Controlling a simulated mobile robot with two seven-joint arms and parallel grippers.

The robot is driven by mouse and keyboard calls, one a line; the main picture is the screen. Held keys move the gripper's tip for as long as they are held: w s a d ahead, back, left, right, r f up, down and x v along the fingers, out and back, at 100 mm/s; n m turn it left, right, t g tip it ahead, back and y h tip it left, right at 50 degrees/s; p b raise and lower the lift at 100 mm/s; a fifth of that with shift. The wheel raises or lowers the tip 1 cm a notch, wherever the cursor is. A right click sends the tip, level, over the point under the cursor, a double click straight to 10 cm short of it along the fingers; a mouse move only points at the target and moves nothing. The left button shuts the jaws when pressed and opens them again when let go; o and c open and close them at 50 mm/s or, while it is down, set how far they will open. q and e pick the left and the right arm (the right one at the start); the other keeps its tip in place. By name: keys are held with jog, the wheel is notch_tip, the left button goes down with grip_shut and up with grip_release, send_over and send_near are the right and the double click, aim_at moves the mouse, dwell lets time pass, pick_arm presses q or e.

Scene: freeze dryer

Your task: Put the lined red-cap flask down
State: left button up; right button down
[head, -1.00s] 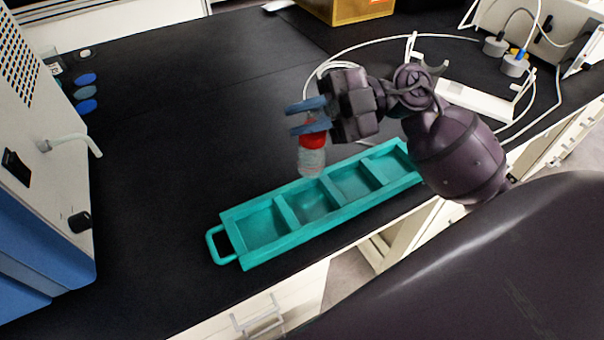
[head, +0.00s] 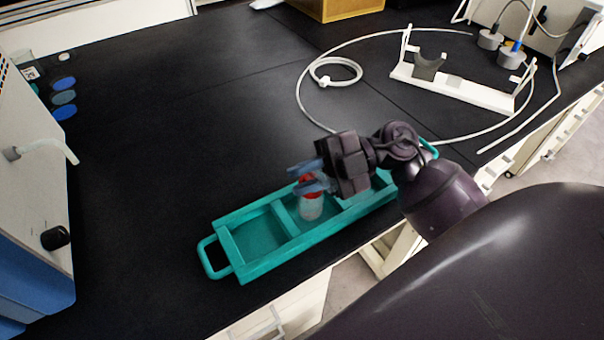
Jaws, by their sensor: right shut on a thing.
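The red-cap flask (head: 311,208) has a red cap and a clear, whitish body. It is upright at the second compartment from the left of the teal tray (head: 222,240). Whether its base touches the tray floor I cannot tell. My right gripper (head: 306,181) is shut on the flask at its red cap, with the blue fingers around it. The gripper and wrist hide part of the tray's right-hand compartments. My left gripper is not in view.
A white machine with a hose (head: 50,147) stands at the left, with blue caps (head: 64,98) behind it. A white stand (head: 465,92) and a looped white tube (head: 336,71) lie at the back right. The black bench left of the tray is clear.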

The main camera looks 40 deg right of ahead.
jog(key=shift+r, duration=0.15)
jog(key=shift+f, duration=0.2)
jog(key=c, duration=1.1)
grip_release()
jog(key=d, duration=0.4)
jog(key=s+d, duration=0.1)
jog(key=d, duration=0.3)
jog(key=s+d, duration=0.1)
jog(key=d, duration=0.3)
jog(key=shift+r+p, duration=0.2)
jog(key=shift+p, duration=0.15)
